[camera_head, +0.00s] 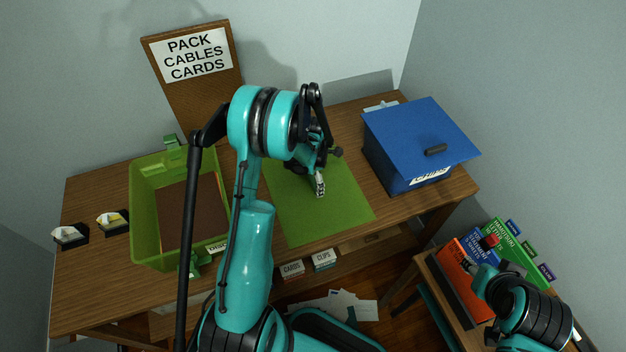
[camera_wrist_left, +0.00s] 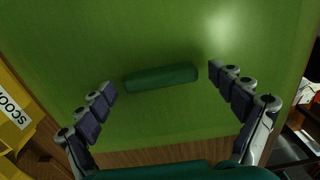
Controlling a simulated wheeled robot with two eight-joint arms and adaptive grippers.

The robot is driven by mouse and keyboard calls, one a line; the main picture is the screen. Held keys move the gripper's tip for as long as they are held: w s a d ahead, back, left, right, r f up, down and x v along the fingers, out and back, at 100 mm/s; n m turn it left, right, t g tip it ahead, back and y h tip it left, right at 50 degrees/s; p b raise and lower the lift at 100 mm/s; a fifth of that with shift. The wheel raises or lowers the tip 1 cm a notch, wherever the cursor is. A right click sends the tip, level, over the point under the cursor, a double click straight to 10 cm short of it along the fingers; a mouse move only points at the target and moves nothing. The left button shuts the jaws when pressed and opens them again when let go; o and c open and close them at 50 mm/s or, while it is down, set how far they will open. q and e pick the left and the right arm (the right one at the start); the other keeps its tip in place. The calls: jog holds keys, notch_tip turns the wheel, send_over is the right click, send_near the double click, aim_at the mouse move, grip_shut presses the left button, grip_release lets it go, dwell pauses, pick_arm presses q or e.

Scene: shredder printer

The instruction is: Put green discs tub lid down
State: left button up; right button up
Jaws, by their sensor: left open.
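The green lid (camera_head: 335,209) lies flat on the wooden table, right of the open green discs tub (camera_head: 144,208). In the left wrist view the lid (camera_wrist_left: 160,35) fills most of the picture, with a dark green bar handle (camera_wrist_left: 160,77) on it. My left gripper (camera_head: 320,190) is over the lid. In the left wrist view its fingers (camera_wrist_left: 163,80) are spread, one on each side of the handle, with gaps at both ends. My right gripper (camera_head: 484,272) is at the lower right by the books; its fingers are too small to judge.
A blue lidded box (camera_head: 408,150) stands right of the green lid. Two small trays (camera_head: 70,235) sit at the table's left end. A brown sign board (camera_head: 195,95) stands behind the tub. Books and folders (camera_head: 468,275) fill a side shelf. Papers (camera_head: 340,306) lie on the floor.

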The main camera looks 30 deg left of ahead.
pick_arm(q)
notch_tip(320, 180, up, 11)
jog(key=p, duration=0.4)
notch_tip(320, 180, up, 8)
jog(key=m+t, duration=0.1)
jog(key=m, duration=0.4)
send_over(313, 181)
jog(key=s+d, duration=0.2)
jog(key=d, duration=0.1)
jog(key=s+d+r+m+t, duration=0.3)
jog(key=s+d+r+m, duration=0.2)
jog(key=s+m, duration=0.3)
jog(key=s+d+r+m+t, duration=0.3)
jog(key=s+d+r+m, duration=0.2)
jog(key=m, duration=0.9)
jog(key=shift+s+d+r+m, duration=0.25)
jog(key=shift+s+m, duration=0.15)
jog(key=shift+s, duration=1.15)
jog(key=shift+f, duration=0.1)
